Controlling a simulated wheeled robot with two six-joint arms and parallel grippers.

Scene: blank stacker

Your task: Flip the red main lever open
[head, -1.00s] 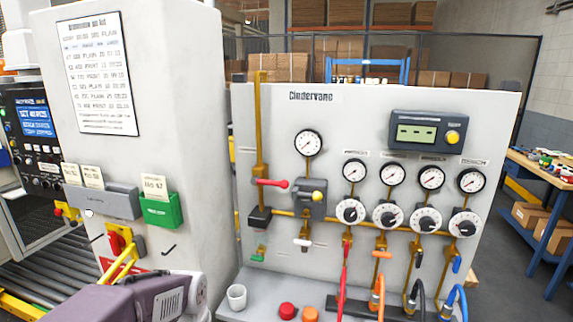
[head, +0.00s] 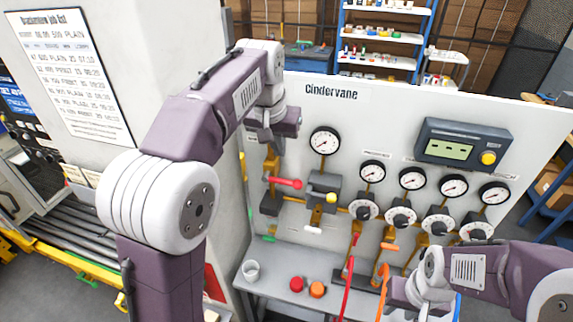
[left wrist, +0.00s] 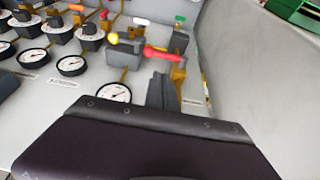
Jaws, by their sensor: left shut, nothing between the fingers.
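The red main lever (head: 285,183) sticks out to the right from the brass pipe at the left of the Cindervane panel. It also shows in the left wrist view (left wrist: 162,53), where it lies just beyond my fingertips. My left gripper (head: 268,138) is above the lever in the head view, partly hidden by its own wrist. In the left wrist view my left gripper (left wrist: 163,85) has its fingers together and empty, apart from the lever. My right gripper (head: 405,295) is low at the right, in front of the panel's shelf; its fingers are not clear.
A grey valve block with a yellow knob (head: 331,197) sits right of the lever. Several gauges and dials line the panel. A white cup (head: 250,270) and red and orange buttons (head: 297,284) are on the shelf. A tall white cabinet (head: 150,50) stands left.

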